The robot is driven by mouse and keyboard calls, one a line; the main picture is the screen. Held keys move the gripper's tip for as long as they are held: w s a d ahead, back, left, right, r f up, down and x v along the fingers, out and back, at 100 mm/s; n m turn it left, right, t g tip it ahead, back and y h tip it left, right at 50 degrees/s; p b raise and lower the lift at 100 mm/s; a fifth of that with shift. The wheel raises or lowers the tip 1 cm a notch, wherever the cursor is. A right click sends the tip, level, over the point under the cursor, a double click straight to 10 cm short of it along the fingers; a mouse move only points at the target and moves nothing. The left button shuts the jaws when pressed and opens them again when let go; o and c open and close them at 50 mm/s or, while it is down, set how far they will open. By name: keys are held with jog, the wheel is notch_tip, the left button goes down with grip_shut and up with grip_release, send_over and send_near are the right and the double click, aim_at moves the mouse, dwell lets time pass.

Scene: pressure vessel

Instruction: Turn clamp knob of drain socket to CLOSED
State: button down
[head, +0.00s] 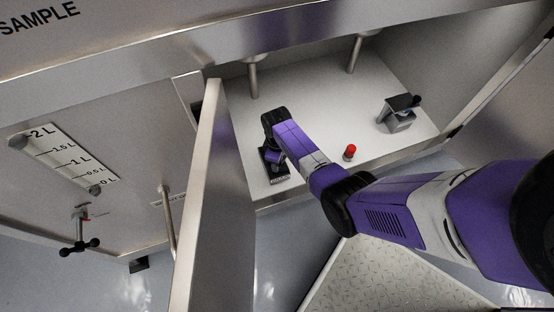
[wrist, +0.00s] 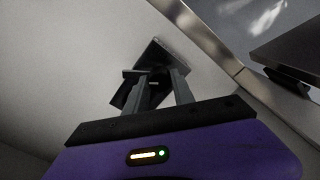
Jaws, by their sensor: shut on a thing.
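A dark socket base (head: 279,180) with a small label plate sits on the left of the white compartment floor. My arm covers most of it from above in the head view. My gripper (wrist: 154,78) has its two grey fingers around a small dark clamp part (wrist: 148,92) and is shut on it. A dark block, the socket (wrist: 160,54), shows just beyond the fingertips. The label text is too small to read, and the knob's turned position cannot be told. A second grey socket (head: 398,115) with a black knob (head: 415,100) stands at the right.
A red-topped piece (head: 349,152) stands near the floor's front edge. An open door (head: 200,200) stands close to the left of my gripper. Two metal pipes (head: 253,80) hang from above at the back. A valve (head: 80,225) and level gauge (head: 70,158) are on the left panel.

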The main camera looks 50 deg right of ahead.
jog(key=n+p, duration=0.1)
jog(key=n, duration=0.4)
jog(key=shift+n, duration=0.3)
jog(key=n+p, duration=0.1)
jog(key=n, duration=0.3)
jog(key=shift+n, duration=0.7)
jog(key=c, duration=1.1)
grip_release()
jog(key=shift+o, duration=0.2)
jog(key=shift+r+p, duration=2.05)
jog(key=shift+r, duration=1.85)
